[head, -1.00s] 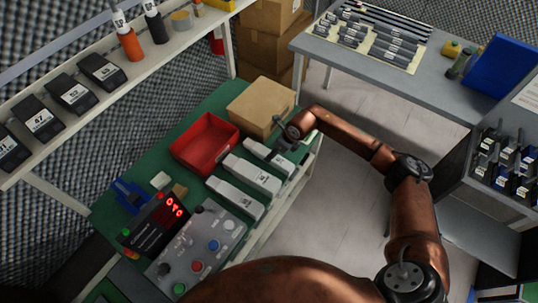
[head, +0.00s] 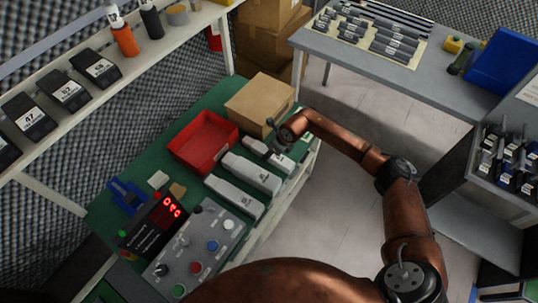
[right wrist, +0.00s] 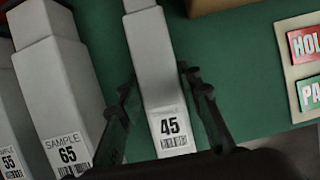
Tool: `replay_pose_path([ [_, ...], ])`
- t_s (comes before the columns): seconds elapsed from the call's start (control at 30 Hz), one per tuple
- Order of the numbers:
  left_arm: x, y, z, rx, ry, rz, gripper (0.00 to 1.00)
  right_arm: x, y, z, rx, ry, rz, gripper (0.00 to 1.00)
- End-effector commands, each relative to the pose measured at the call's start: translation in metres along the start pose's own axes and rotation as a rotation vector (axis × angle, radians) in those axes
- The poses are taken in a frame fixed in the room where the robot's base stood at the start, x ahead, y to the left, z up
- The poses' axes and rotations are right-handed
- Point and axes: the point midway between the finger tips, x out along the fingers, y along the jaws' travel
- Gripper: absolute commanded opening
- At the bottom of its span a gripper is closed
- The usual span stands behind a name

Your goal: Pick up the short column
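Three pale grey columns lie on the green bench in the head view. The smallest, the short column (head: 254,146) labelled 45, is at the back, beside the cardboard box. It also fills the middle of the right wrist view (right wrist: 154,62). My right gripper (right wrist: 160,82) is open, with one finger on each side of this column and small gaps visible. In the head view the right gripper (head: 271,138) is over the column and hides part of it. The 65 column (right wrist: 58,85) is to the left in the wrist view. My left gripper is not in view.
A red bin (head: 203,142) and a cardboard box (head: 259,103) stand close by on the green bench (head: 150,165). A control box (head: 203,243) is at the near end. Signs on a pale board (right wrist: 302,65) lie right of the short column.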

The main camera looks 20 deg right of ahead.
Motion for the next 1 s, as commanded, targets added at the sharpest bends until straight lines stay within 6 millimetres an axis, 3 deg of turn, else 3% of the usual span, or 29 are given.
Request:
replay_pose_path([
  [0.43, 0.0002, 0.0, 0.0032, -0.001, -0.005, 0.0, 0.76, 0.0, -0.0003, -0.0003, 0.0, 0.0, -0.001, 0.0],
  [1.0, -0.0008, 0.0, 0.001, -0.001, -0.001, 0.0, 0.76, -0.0036, -0.0007, 0.0031, -0.001, -0.004, -0.001, 0.0],
])
